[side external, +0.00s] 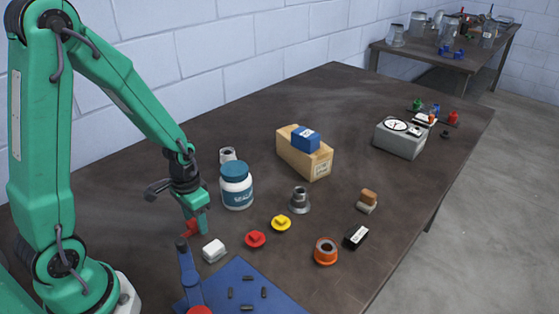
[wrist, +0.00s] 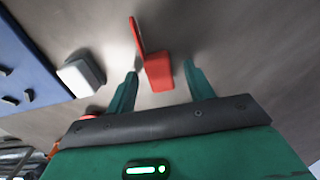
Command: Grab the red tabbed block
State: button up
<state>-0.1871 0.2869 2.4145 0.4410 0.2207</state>
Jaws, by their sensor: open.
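The red tabbed block (wrist: 158,70) lies on the table in the wrist view, with a thin upright tab on its left side. My gripper (wrist: 160,78) is open, with one green finger on each side of the block's near end. A gap shows between each finger and the block, so the jaws hold nothing. In the side view, the block (side external: 191,229) is a small red shape partly hidden by my gripper (side external: 199,222), which is low over the table there.
A white block (side external: 213,250) and a blue mat (side external: 262,283) are close by. A white jar with a teal lid (side external: 236,186) stands behind the gripper. Red (side external: 255,239) and yellow (side external: 281,223) round pieces lie to the right. A blue post (side external: 188,268) stands in front.

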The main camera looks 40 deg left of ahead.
jog(key=shift+f, duration=0.35)
dwell(0.3)
jog(key=c, duration=1.1)
